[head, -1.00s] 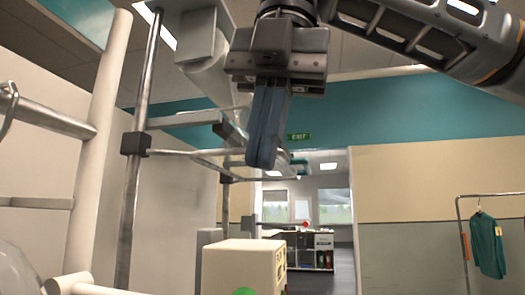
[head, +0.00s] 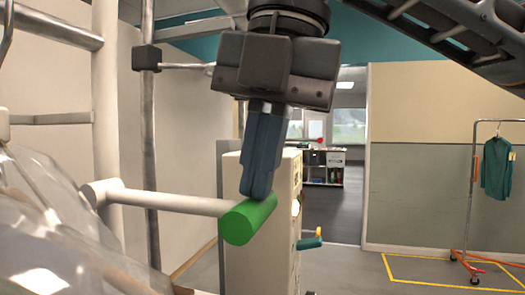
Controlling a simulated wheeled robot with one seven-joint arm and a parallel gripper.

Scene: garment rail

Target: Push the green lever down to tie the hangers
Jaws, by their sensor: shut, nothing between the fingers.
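The green lever (head: 248,221) is a green cylinder at the end of a white horizontal bar (head: 165,202), in the middle of the head view. My gripper (head: 257,193) points down with its two blue-grey fingers shut together and empty. The fingertips overlap the top of the green lever in the picture, at or very near its upper surface; I cannot tell if they touch.
Clear plastic-wrapped material (head: 60,235) fills the lower left. A beige box-shaped machine (head: 262,255) stands behind the lever. A rail with a green garment (head: 497,172) stands far right, near yellow floor lines (head: 430,281). Open floor lies at the right.

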